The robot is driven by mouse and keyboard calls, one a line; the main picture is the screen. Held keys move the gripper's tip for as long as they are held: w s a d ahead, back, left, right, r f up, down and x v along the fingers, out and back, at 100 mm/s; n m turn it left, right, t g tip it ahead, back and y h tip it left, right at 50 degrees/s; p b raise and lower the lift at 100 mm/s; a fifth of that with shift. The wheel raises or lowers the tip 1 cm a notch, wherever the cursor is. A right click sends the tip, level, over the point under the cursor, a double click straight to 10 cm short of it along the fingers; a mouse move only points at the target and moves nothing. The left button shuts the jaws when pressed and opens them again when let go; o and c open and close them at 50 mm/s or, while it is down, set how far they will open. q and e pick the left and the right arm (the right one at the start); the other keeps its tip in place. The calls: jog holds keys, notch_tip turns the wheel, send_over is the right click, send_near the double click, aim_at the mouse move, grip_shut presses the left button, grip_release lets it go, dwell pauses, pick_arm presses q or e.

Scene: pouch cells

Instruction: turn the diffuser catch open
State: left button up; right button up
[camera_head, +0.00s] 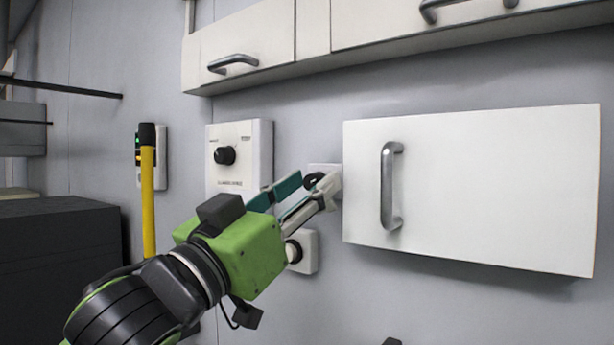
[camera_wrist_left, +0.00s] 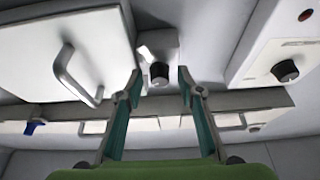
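A small black knob (camera_head: 313,180) on a white wall plate sits just left of a white cabinet door; it looks like the diffuser catch, though no label is readable. It also shows in the left wrist view (camera_wrist_left: 159,72) with its plate behind it. My left gripper (camera_head: 314,190) reaches up to it from the lower left. In the left wrist view its two teal fingers (camera_wrist_left: 160,77) are spread apart, one on each side of the knob, with gaps visible. Contact cannot be confirmed. The fingers partly cover the plate in the head view. My right gripper is not in view.
The white door (camera_head: 480,190) with a grey handle juts out close on the right. A control panel (camera_head: 238,135) with a black dial is on the left. Another knob plate (camera_head: 306,252) is below. Upper cabinets (camera_head: 270,35) overhang. A yellow bar (camera_head: 148,200) stands left.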

pick_arm(q)
jog(key=shift+w+d, duration=0.1)
jog(key=shift+w, duration=0.05)
grip_shut()
jog(key=m+p, duration=0.1)
jog(key=m, duration=0.1)
jog(key=m+g+h+p, duration=0.1)
jog(key=m, duration=0.1)
jog(key=m+g+h+p, duration=0.1)
jog(key=shift+w+r+m, duration=0.1)
jog(key=shift+r+m, duration=0.2)
jog(key=shift+m, duration=0.1)
jog(key=shift+f+m+g+h+p, duration=0.15)
jog(key=shift+m+g+h+p, duration=0.35)
jog(key=shift+m, duration=0.6)
grip_release()
